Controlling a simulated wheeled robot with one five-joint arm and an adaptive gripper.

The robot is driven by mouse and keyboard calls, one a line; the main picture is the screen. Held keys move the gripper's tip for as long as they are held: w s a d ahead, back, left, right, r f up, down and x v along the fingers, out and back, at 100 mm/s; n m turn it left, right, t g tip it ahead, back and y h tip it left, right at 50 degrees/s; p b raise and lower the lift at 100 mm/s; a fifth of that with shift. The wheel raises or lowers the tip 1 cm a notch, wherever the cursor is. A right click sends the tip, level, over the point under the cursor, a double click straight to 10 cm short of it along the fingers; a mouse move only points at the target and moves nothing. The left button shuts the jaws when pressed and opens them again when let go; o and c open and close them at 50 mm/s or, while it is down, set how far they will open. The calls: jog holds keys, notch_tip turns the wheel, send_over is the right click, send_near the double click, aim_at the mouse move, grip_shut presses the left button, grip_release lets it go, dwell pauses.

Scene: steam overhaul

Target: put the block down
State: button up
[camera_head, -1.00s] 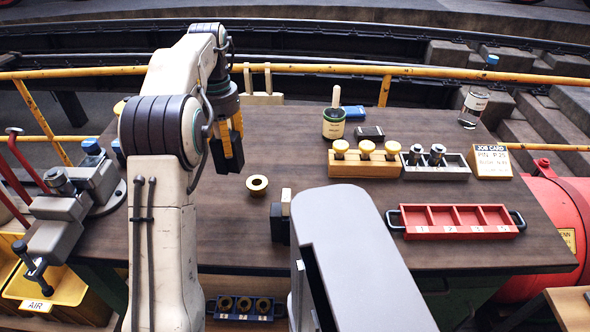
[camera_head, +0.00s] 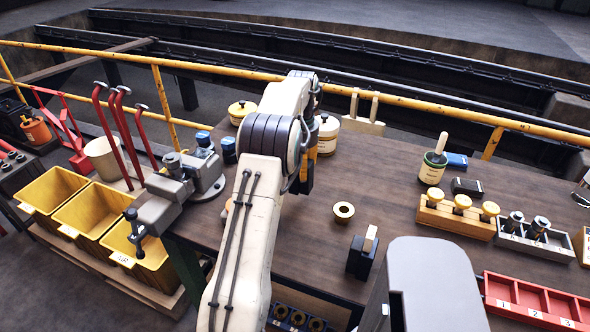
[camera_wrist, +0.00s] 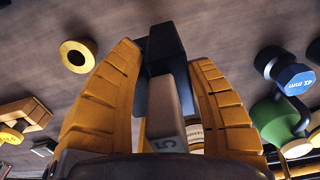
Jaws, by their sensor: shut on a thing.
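My gripper (camera_wrist: 172,110) has orange ribbed fingers, shut on a block. The block shows a beige part (camera_wrist: 168,100) marked 5 between the fingers and a dark part (camera_wrist: 165,45) beyond the fingertips. In the head view, my gripper (camera_head: 308,165) is over the left part of the wooden bench (camera_head: 390,190), partly hidden by my arm. Its dark block (camera_head: 306,180) hangs at its lower end. I cannot tell whether the block touches the bench. A similar dark block with a cream top (camera_head: 361,258) stands on the bench to the right.
A brass ring (camera_head: 337,211) lies on the bench between the gripper and the standing block. A grey vise (camera_head: 180,184) and blue-topped pieces (camera_head: 203,140) are at left. Pale pots (camera_head: 327,132) stand behind. A yellow-knobbed wooden rack (camera_head: 455,222) and red tray (camera_head: 530,302) are at right.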

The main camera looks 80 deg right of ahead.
jog(key=f+p, duration=0.1)
jog(key=p, duration=0.1)
jog(key=w+d+f+p, duration=0.1)
jog(key=f+p, duration=0.1)
jog(key=w+d+f+p, duration=0.1)
jog(key=p, duration=0.1)
jog(key=shift+f, duration=0.15)
jog(key=shift+f+p, duration=0.5)
jog(key=shift+f, duration=0.2)
jog(key=o, duration=1.2)
jog(key=shift+f, duration=0.1)
